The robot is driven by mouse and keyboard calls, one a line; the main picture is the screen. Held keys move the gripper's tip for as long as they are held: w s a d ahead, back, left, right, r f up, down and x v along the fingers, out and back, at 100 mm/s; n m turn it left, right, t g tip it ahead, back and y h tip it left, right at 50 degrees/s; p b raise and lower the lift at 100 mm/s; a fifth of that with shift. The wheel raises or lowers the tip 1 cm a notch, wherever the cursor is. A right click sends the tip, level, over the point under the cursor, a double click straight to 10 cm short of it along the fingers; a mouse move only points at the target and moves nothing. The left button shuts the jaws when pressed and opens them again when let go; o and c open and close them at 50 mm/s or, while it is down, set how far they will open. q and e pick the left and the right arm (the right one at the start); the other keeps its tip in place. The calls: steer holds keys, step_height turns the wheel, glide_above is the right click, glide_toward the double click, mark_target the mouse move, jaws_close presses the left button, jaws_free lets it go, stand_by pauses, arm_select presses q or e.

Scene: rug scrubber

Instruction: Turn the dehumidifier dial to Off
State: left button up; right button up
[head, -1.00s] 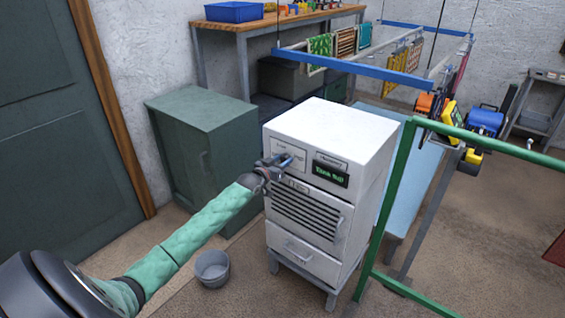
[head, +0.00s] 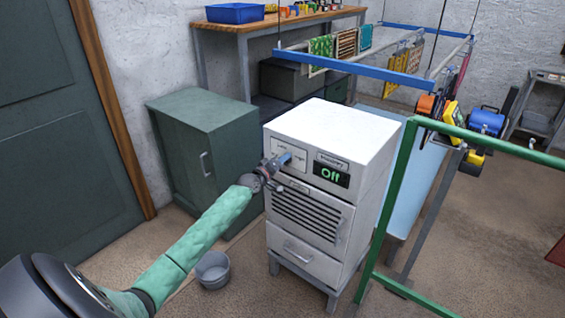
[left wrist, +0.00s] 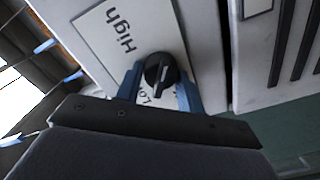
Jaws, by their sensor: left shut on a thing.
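The white dehumidifier (head: 345,135) stands on a grey stand in the middle of the head view. Its small display (head: 331,174) reads "Off" in green. My left gripper (head: 284,160) is at the dial panel on its front. In the left wrist view, the black round dial (left wrist: 160,72) sits between the two blue fingers of my left gripper (left wrist: 158,88), which is shut on it. A light pointer line shows on the dial. The label "High" is readable on the panel (left wrist: 108,35); "Low" is partly hidden by the gripper. My right gripper is not in view.
A green cabinet (head: 205,150) stands behind and left of the dehumidifier. A grey bucket (head: 212,270) is on the floor at its front left. A green metal frame (head: 392,215) rises close to its right. Open floor lies at the front.

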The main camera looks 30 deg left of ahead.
arm_select(q)
steer(key=shift+n, duration=0.7)
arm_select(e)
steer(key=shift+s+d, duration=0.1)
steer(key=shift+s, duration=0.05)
arm_select(q)
steer(key=o, duration=1)
steer(key=shift+c, duration=0.2)
steer(key=shift+s+f, duration=0.1)
steer(key=s+b, duration=0.2)
steer(key=s, duration=0.5)
steer(key=shift+s+a, duration=0.3)
steer(key=shift+a, duration=0.05)
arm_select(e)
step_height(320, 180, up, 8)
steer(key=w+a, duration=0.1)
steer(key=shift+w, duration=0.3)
